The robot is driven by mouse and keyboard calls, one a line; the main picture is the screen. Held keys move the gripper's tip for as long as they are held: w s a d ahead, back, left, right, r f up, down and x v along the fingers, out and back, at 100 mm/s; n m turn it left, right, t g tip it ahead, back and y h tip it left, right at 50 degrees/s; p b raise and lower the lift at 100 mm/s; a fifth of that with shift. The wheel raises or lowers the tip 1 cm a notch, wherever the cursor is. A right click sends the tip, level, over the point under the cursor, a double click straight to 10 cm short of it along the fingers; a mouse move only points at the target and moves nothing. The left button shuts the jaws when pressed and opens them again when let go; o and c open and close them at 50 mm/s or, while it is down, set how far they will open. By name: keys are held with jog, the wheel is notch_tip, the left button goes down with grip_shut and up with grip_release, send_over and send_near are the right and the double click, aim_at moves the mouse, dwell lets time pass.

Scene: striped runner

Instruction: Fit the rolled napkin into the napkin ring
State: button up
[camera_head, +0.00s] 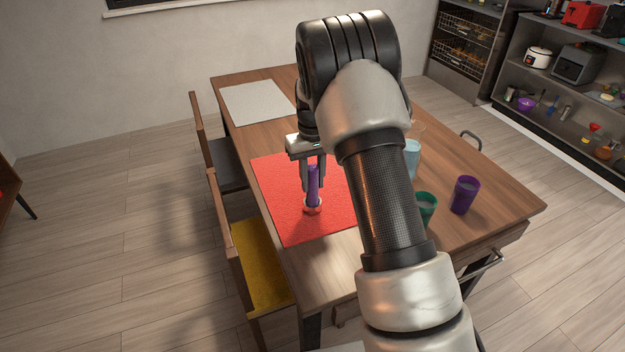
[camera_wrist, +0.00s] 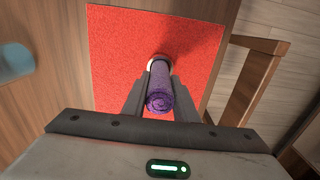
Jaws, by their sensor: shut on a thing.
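The rolled napkin (camera_head: 313,184) is purple and stands about upright between the fingers of my gripper (camera_head: 313,188). In the wrist view my gripper (camera_wrist: 159,82) is shut on the rolled napkin (camera_wrist: 159,101), whose spiral top end faces the camera. The napkin ring (camera_head: 312,209), pale with some red, sits on the red placemat (camera_head: 283,222). The napkin's lower end meets the ring in the head view; I cannot tell how deep it is inside. In the wrist view the ring (camera_wrist: 151,64) is mostly hidden behind the napkin.
A purple cup (camera_head: 465,195), a green cup (camera_head: 427,208) and a light blue cup (camera_head: 411,158) stand right of the placemat. A pale placemat (camera_head: 256,103) lies at the table's far end. Chairs stand along the left edge. My arm hides part of the table.

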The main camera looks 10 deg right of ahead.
jog(key=o, duration=1)
jog(key=shift+f, duration=0.1)
jog(key=shift+o, duration=0.2)
